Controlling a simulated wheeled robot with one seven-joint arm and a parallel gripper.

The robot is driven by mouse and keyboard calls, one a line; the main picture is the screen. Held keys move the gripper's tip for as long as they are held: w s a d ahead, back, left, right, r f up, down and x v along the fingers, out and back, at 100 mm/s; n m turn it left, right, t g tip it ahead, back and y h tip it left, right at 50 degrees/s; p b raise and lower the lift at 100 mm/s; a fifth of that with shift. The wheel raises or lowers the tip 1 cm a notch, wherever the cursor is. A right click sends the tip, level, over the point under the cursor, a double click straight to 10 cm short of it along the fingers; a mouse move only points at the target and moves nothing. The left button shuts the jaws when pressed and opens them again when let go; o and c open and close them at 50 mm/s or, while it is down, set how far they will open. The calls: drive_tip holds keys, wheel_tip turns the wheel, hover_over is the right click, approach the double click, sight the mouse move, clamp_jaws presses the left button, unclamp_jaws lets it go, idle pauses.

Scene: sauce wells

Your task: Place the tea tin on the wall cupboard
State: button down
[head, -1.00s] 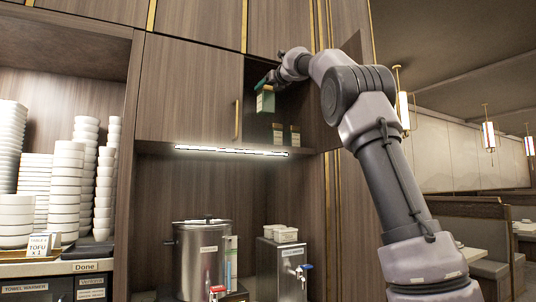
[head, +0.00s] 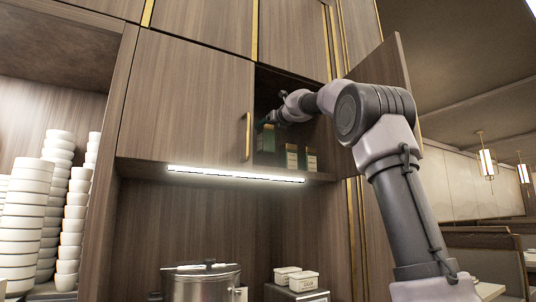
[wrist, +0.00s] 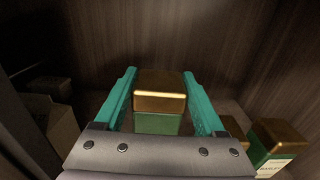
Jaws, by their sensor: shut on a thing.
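The tea tin (wrist: 158,123) is green with a gold lid and sits upright between the two teal fingers of my gripper (wrist: 160,82) in the wrist view. The fingers are shut on its sides. In the head view the tin (head: 265,143) is inside the open right part of the wall cupboard (head: 190,100), under my gripper (head: 267,122). Its lower end is close to the cupboard floor; I cannot tell whether it touches.
Other green tins with gold lids (wrist: 278,138) stand to the right of the held tin; they also show in the head view (head: 311,160). The cupboard's right door (head: 385,65) stands open beside my arm. Its left door is shut. Bowl stacks (head: 25,225) and a steel pot (head: 200,284) are below.

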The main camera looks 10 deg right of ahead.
sight(270, 141)
drive_tip(key=shift+f, duration=3.25)
unclamp_jaws()
drive_tip(key=shift+s, duration=0.1)
